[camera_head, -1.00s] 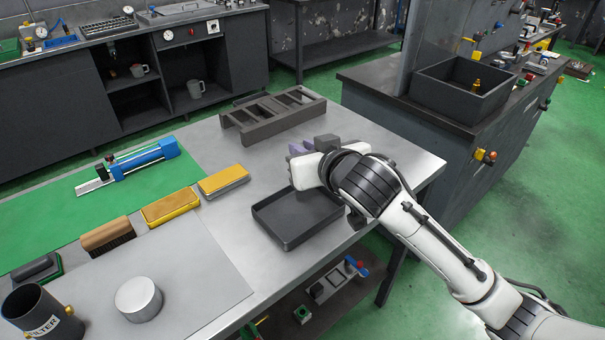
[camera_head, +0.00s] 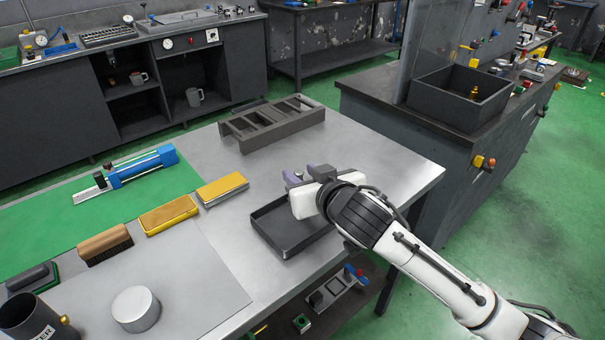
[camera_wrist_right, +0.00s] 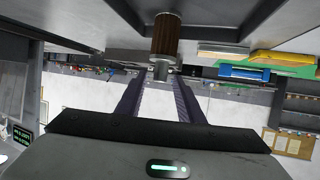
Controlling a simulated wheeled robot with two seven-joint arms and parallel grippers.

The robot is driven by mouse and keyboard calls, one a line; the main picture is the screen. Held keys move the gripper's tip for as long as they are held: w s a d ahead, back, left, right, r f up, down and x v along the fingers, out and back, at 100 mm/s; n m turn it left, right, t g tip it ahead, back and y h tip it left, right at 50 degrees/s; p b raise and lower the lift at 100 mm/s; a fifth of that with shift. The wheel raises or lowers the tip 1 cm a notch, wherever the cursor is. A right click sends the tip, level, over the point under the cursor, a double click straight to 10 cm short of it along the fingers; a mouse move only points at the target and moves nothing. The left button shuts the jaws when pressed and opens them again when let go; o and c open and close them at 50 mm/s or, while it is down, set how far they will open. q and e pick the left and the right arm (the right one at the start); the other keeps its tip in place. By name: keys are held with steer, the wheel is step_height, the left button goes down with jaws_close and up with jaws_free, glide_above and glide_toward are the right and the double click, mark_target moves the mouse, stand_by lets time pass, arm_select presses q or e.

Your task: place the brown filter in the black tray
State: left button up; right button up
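The black tray (camera_head: 262,228) lies on the grey table, in front of my right gripper in the head view. My right gripper (camera_head: 306,174) is over the tray's far right part, its two fingers apart. In the right wrist view, which is upside down, the brown filter (camera_wrist_right: 166,36) appears upright on a dark surface that looks like the tray floor. Its grey narrow end (camera_wrist_right: 161,71) shows between the tips of my open right gripper (camera_wrist_right: 160,88), with gaps at both sides. In the head view the filter is mostly hidden by the gripper. My left gripper is not in view.
A dark slotted rack (camera_head: 272,124) stands behind the tray. Two yellow-topped blocks (camera_head: 222,188), a brush (camera_head: 105,243), a silver cap (camera_head: 135,308) and a black FILTER canister (camera_head: 28,318) stand to the left. The table right of the rack is clear.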

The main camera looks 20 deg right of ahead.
steer(key=shift+r, duration=0.25)
steer(key=v, duration=1.2)
